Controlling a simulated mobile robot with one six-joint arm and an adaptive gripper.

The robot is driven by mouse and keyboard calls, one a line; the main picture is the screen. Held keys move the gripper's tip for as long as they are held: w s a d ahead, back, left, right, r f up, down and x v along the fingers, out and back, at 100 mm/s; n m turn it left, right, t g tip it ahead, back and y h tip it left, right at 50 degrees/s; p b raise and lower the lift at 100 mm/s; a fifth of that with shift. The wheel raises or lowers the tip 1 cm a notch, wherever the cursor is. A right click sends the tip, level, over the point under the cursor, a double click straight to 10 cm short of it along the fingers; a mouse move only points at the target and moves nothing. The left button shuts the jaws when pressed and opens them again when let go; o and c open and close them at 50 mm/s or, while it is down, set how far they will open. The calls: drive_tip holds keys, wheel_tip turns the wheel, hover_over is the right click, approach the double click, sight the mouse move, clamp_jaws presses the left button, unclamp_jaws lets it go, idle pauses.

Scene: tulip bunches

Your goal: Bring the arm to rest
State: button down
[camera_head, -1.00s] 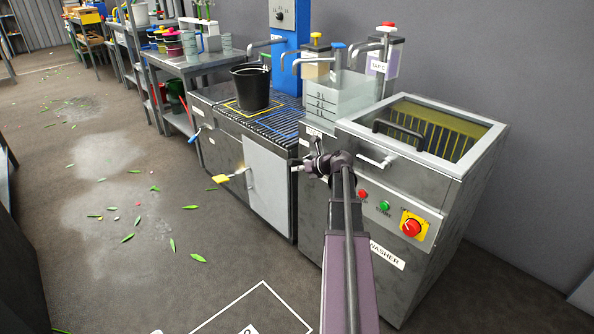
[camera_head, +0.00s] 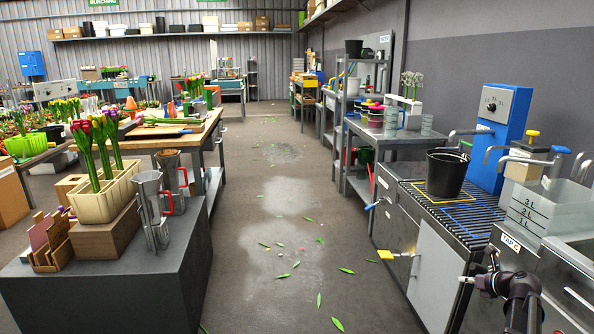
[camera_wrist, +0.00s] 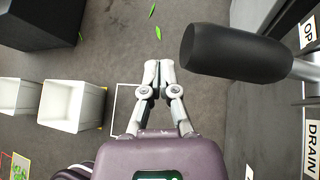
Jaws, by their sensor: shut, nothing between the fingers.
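My arm (camera_head: 515,292) shows at the lower right of the head view, in front of the steel sink unit. In the wrist view my gripper (camera_wrist: 158,68) has its fingertips together with nothing between them. It is over the bare floor (camera_wrist: 115,60). A black cylindrical handle (camera_wrist: 235,54) on a grey rod is just right of the fingertips in the wrist view. A small gap shows between them in the picture, but the depth is hard to tell.
The steel unit (camera_head: 437,270) carries a black bucket (camera_head: 445,175) on its slatted top and a clear measuring tank (camera_head: 540,205). A dark bench (camera_head: 170,265) with tulips stands left. Two white bins (camera_wrist: 72,104) show in the wrist view. The aisle between is open, with scattered leaves.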

drive_tip(key=s+a+f+n+g, duration=0.2)
drive_tip(key=a+f+n+g, duration=0.1)
drive_tip(key=a+n, duration=0.75)
drive_tip(key=s+a+f+n+g, duration=0.3)
drive_tip(key=a+n, duration=0.5)
drive_tip(key=a, duration=0.6)
drive_tip(key=s+a+f+n+g+h, duration=0.3)
drive_tip(key=s+a+n+g+h, duration=0.15)
drive_tip(key=s+a+n, duration=0.9)
drive_tip(key=w+r+n+p, duration=0.3)
drive_tip(key=r+p, duration=3.4)
drive_tip(key=shift+r, duration=0.15)
drive_tip(key=shift+w+a, duration=0.1)
